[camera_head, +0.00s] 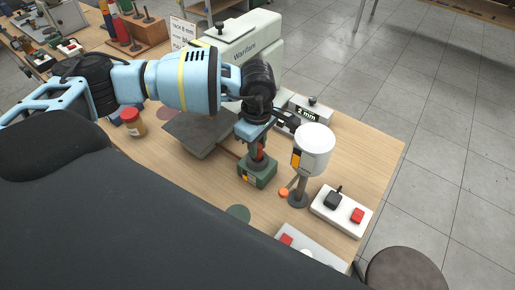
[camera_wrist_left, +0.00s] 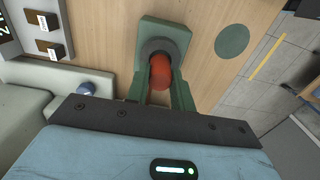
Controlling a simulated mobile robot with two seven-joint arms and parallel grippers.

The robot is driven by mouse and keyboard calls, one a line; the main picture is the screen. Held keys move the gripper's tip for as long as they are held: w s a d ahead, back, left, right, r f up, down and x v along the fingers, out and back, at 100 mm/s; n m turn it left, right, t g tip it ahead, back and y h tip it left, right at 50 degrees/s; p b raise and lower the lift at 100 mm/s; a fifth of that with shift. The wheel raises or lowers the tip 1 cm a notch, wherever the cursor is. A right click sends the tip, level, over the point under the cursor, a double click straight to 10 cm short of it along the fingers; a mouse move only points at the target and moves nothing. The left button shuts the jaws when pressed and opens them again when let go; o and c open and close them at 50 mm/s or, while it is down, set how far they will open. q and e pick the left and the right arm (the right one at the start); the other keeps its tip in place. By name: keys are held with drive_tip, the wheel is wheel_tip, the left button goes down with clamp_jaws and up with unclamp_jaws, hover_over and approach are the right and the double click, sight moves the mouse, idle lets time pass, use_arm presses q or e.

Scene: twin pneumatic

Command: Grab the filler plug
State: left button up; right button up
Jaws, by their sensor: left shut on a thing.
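The filler plug, as far as I can tell, is the red-orange rounded piece (camera_wrist_left: 161,72) in the left wrist view. It sits over a dark ring on a green base (camera_wrist_left: 170,25). In the head view its red side (camera_head: 260,150) shows just above the green base (camera_head: 258,176) on the table. My left gripper (camera_head: 258,153) points down over it and is shut on it, with a finger on either side in the wrist view (camera_wrist_left: 160,90). The wrist and fingers hide part of the plug in the head view. My right gripper is not in view.
A white cup-like head on a post (camera_head: 314,148) stands close to the right of my left gripper. A white switch box (camera_head: 341,211) is farther right. A grey block marked 4 mm (camera_head: 308,113) and a pale Warrifani machine (camera_head: 250,35) stand behind. A red-capped jar (camera_head: 133,123) is left.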

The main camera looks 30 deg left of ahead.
use_arm(q)
drive_tip(key=shift+r, duration=0.7)
drive_tip(key=s+a+r, duration=0.1)
drive_tip(key=s+a, duration=0.2)
drive_tip(key=s, duration=1.2)
drive_tip(key=shift+s+a+r, duration=0.15)
drive_tip(key=shift+s+a, duration=0.05)
drive_tip(key=shift+s, duration=0.15)
drive_tip(key=shift+w, duration=0.1)
